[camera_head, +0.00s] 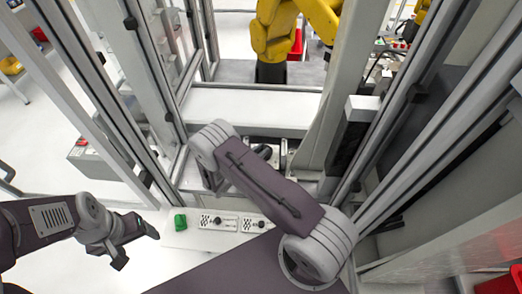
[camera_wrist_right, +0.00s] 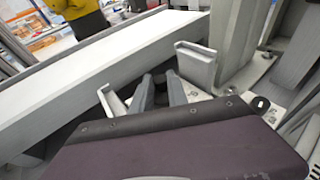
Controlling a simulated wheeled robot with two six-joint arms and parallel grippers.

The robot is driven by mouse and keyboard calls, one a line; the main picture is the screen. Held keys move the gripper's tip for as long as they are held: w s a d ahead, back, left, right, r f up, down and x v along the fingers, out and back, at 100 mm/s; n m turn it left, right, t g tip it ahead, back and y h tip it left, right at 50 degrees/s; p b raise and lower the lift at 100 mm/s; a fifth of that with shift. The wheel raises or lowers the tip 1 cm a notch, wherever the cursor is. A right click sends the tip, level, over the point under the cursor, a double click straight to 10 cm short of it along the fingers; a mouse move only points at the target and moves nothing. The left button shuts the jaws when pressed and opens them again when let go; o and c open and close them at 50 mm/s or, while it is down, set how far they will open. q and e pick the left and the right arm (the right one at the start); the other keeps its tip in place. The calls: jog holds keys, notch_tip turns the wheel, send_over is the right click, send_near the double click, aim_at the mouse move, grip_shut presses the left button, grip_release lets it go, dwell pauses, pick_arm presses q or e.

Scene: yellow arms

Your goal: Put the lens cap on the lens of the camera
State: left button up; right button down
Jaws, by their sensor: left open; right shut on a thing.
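I cannot make out the camera, its lens or the lens cap for certain in either view. My left gripper (camera_head: 136,245) is open and empty at the lower left, above the white floor and left of a pale panel. My right gripper (camera_wrist_right: 160,92) shows in the right wrist view as two dark grey fingers past the edge of my purple arm link. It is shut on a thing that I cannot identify. In the head view my right arm mostly hides this gripper. A small dark rounded object (camera_head: 263,152) shows just behind that arm.
Metal frame posts stand on both sides. A white beam (camera_head: 250,108) crosses behind my right arm. A yellow robot arm (camera_head: 275,30) stands beyond it.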

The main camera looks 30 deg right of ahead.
jog(key=c, duration=1.6)
grip_release()
jog(key=shift+f, duration=0.1)
